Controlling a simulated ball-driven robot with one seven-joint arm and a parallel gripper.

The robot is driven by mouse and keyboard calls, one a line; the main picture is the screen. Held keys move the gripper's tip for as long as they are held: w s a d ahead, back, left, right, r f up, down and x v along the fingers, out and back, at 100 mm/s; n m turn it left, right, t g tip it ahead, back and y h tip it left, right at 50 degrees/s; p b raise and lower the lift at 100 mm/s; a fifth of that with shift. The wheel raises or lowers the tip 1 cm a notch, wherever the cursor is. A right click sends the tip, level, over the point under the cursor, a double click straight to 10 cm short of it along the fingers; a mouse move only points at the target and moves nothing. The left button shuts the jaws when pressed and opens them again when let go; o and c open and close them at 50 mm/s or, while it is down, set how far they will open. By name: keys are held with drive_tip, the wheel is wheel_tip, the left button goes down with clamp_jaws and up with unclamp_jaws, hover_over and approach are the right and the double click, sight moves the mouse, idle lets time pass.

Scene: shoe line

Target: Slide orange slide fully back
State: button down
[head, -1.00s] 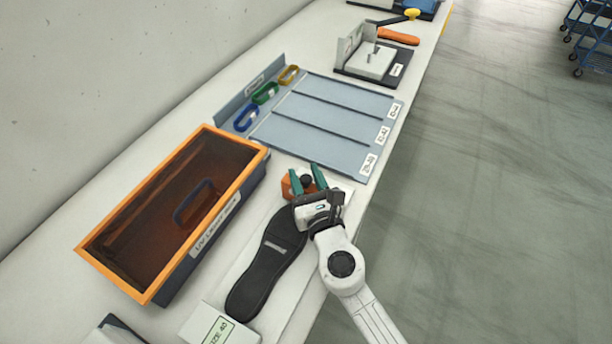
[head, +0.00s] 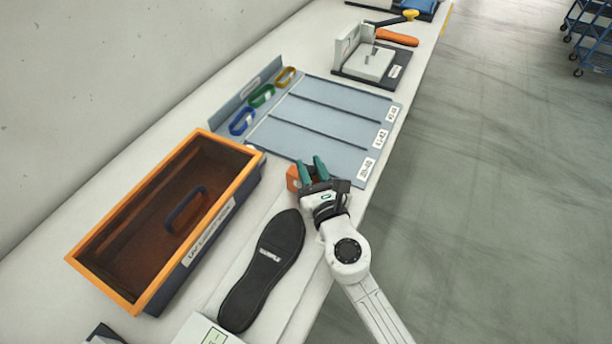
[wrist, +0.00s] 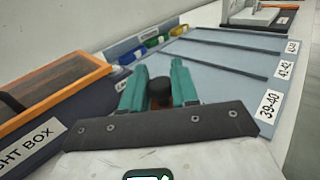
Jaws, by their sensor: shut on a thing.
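The orange slide (head: 293,179) is a small block at the far end of the pale measuring board (head: 232,272), close to the blue-grey sorting tray. My gripper (head: 311,165) is over it from the right, hiding part of it. In the wrist view, the teal fingers (wrist: 160,78) are closed around a dark round knob (wrist: 160,92), with a reddish-orange part just below it. A black shoe sole (head: 263,268) lies flat on the board. A gap shows between its upper end and the slide.
The orange-rimmed light box (head: 250,172) stands left of the board. The blue-grey sorting tray (head: 322,150), with coloured loops at its back, lies just beyond the slide. A white size-label block (head: 203,332) is at the near end. Floor is open to the right.

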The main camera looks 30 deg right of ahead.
drive_tip(key=shift+w+d+r, duration=0.1)
drive_tip(key=shift+w+d, duration=0.65)
drive_tip(key=shift+d, duration=0.35)
drive_tip(key=c, duration=1)
unclamp_jaws()
drive_tip(key=shift+o, duration=0.2)
drive_tip(key=s, duration=0.3)
drive_tip(key=s+a+b, duration=0.1)
drive_tip(key=s, duration=0.5)
drive_tip(key=shift+a, duration=0.2)
drive_tip(key=shift+s+a+b, duration=0.1)
drive_tip(key=shift+s+b, duration=0.25)
drive_tip(key=shift+s, duration=0.45)
